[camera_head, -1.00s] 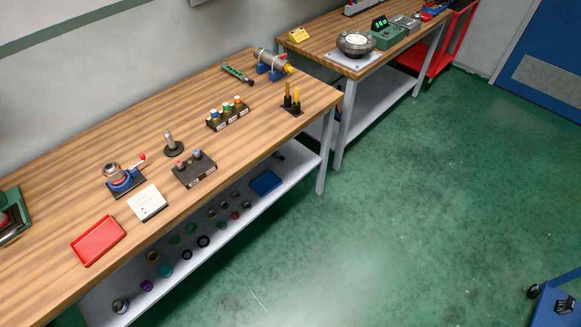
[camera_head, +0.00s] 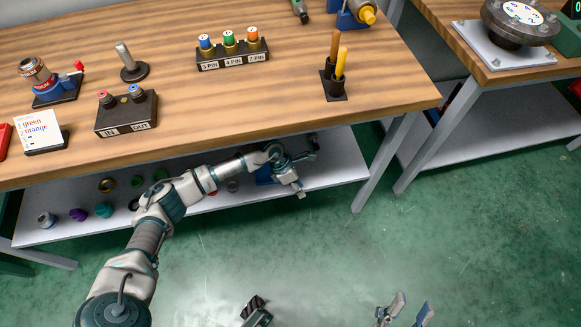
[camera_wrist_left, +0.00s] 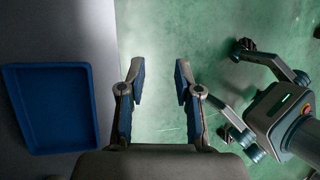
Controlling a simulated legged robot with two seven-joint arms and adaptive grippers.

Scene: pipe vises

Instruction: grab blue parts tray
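The blue parts tray (camera_head: 264,176) lies on the lower shelf under the workbench, partly hidden by my left arm in the head view. In the left wrist view the blue tray (camera_wrist_left: 52,108) is a shallow rectangle at the left, flat on the grey shelf. My left gripper (camera_head: 307,170) is over the shelf's front edge, to the right of the tray. In the left wrist view my left gripper (camera_wrist_left: 160,82) is open and empty, apart from the tray, with green floor between its fingers. My right gripper (camera_head: 406,311) is open and empty at the bottom of the head view.
The lower shelf (camera_head: 335,165) holds several coloured rings and caps to the left of my arm. The bench top (camera_head: 270,100) above carries a connector block, a holder with screwdriver-like tools and other fixtures. A bench leg (camera_head: 385,160) stands right of the gripper. Floor in front is open.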

